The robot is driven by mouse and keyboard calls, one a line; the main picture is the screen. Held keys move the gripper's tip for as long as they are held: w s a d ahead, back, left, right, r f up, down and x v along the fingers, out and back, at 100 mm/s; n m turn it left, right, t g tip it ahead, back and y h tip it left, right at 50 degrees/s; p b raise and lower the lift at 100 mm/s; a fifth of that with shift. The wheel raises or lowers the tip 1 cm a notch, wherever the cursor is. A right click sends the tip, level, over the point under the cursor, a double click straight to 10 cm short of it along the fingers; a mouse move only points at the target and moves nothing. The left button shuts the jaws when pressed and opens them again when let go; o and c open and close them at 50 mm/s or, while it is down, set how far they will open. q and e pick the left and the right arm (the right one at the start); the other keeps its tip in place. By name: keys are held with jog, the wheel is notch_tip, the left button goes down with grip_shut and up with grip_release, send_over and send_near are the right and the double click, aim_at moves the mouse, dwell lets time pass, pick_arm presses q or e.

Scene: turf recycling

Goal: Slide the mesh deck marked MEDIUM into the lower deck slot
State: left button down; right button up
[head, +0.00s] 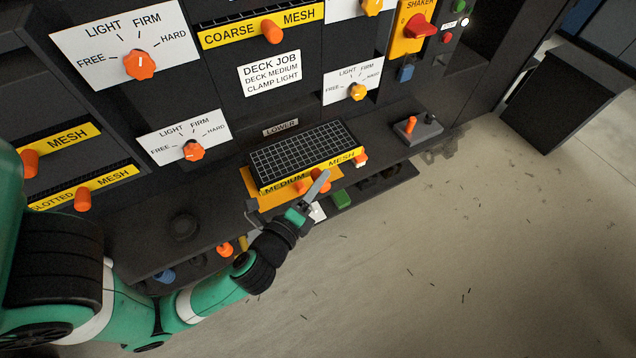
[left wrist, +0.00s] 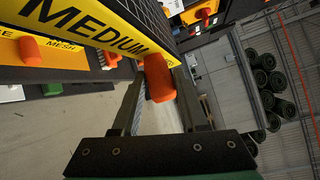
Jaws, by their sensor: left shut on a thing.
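The mesh deck marked MEDIUM (head: 303,150) has a dark grid top and a yellow front strip. It sits low at the machine, just below the LOWER plate (head: 281,127). How far its back edge is inside the slot is hard to tell. My left gripper (head: 309,188) is at the deck's front. In the left wrist view its fingers are shut around the deck's orange knob (left wrist: 158,78), below the word MEDIUM. My right gripper does not show.
A dark ledge (head: 150,250) runs along the machine front. An orange-yellow mat (head: 262,200) shows under the deck. A clamp knob (head: 194,151) is at left, another (head: 357,91) at right. A lever box (head: 418,128) stands right of the deck. The floor in front is open.

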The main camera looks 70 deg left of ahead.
aim_at(302, 153)
pick_arm(q)
jog(key=shift+r+p, duration=0.3)
jog(key=shift+p, duration=0.2)
jog(key=a+p, duration=0.7)
jog(key=a, duration=0.1)
jog(key=shift+s+r+p, duration=0.1)
jog(key=shift+s+p, duration=0.15)
jog(key=shift+p, duration=0.15)
jog(key=shift+a+f+p, duration=0.25)
jog(key=shift+a+p, duration=0.7)
jog(key=shift+p, duration=0.15)
jog(key=shift+s, duration=0.1)
jog(key=shift+p, duration=0.6)
